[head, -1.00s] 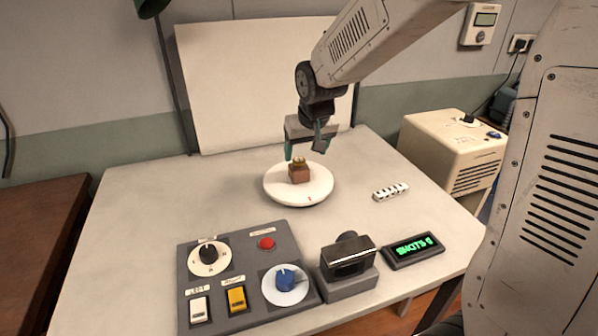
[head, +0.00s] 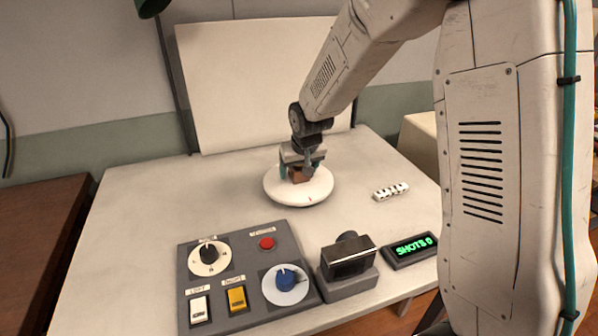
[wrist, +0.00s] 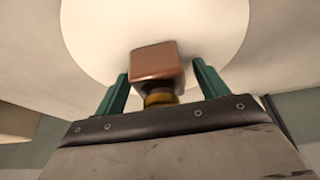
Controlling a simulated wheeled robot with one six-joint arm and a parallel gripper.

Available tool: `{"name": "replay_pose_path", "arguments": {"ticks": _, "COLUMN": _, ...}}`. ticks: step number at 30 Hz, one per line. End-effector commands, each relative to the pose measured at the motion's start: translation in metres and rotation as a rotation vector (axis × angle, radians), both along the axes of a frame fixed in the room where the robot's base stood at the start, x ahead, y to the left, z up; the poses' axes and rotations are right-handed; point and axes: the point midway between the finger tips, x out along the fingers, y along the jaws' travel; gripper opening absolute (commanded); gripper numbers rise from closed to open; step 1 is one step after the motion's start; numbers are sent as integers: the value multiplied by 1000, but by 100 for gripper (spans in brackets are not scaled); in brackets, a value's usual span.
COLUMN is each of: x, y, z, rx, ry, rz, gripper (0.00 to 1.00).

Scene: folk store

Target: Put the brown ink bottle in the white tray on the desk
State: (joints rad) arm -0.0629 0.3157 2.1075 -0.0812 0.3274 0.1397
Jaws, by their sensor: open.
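The brown ink bottle (head: 298,175) stands on a round white turntable (head: 278,192) on the desk; its gold cap is hidden in the head view. In the wrist view the bottle (wrist: 158,62) shows its brown body and gold cap between two green fingers. My gripper (head: 297,172) is lowered around the bottle, with a finger on each side. In the wrist view my gripper (wrist: 158,85) is open, with gaps between the fingers and the bottle. I see no clear white tray apart from the round white turntable.
A grey control panel (head: 222,300) with knobs and switches stands at the front. Beside it are a black camera-like device (head: 348,262) and a "SHOTS 0" display (head: 410,250). A small white strip (head: 391,191) lies right of the turntable. The desk's left side is clear.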

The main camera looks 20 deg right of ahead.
Motion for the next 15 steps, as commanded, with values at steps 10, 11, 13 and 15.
{"name": "replay_pose_path", "arguments": {"ticks": 10, "x": 0, "y": 0, "z": 1, "rx": 0, "ry": -1, "rz": 0, "gripper": 21}}
{"name": "replay_pose_path", "arguments": {"ticks": 11, "x": 0, "y": 0, "z": 1, "rx": 0, "ry": -1, "rz": 0, "gripper": 16}}
{"name": "replay_pose_path", "arguments": {"ticks": 13, "x": 0, "y": 0, "z": 1, "rx": 0, "ry": -1, "rz": 0, "gripper": 16}}
{"name": "replay_pose_path", "arguments": {"ticks": 15, "x": 0, "y": 0, "z": 1, "rx": 0, "ry": -1, "rz": 0, "gripper": 16}}
